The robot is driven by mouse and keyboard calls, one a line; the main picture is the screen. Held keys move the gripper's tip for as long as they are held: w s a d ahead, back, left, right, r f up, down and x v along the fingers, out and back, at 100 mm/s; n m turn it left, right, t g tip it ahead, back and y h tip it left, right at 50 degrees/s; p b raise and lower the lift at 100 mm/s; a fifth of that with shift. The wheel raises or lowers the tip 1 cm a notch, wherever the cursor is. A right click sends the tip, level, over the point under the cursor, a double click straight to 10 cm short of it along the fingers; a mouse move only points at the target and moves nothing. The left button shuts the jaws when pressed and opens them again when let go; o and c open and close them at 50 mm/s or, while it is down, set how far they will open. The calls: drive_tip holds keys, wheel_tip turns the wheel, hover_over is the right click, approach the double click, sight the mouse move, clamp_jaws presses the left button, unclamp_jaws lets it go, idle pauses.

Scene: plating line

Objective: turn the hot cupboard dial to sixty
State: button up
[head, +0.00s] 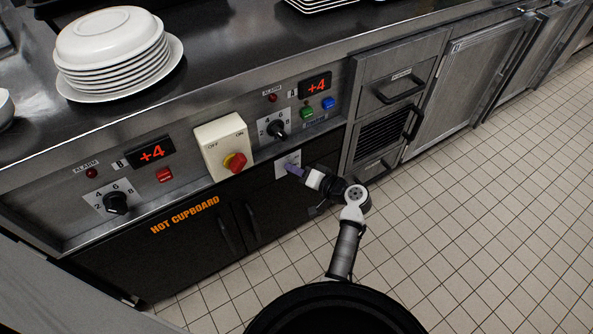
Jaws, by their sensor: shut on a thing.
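The hot cupboard is a black, two-door unit under the counter, marked with an orange "HOT CUPBOARD" label (185,215). A small white dial plate (282,161) sits on its black front, at the upper right. My gripper (293,170), with purplish fingers, is shut on the hot cupboard dial at this plate. My gripper and wrist hide the dial, so its pointer cannot be seen. The marks on the plate are too small to read.
A black dial (116,202) and another black dial (278,128) are on the steel panel above. Stacked white plates (115,50) stand on the counter. The tiled floor (470,220) at right is clear.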

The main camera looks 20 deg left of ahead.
drive_tip(key=shift+m, duration=0.5)
drive_tip(key=o, duration=0.9)
drive_tip(key=shift+o, duration=0.2)
drive_tip(key=b+v, duration=0.1)
drive_tip(key=v, duration=1.2)
drive_tip(key=shift+d+f, duration=0.2)
drive_tip(key=shift+d, duration=0.25)
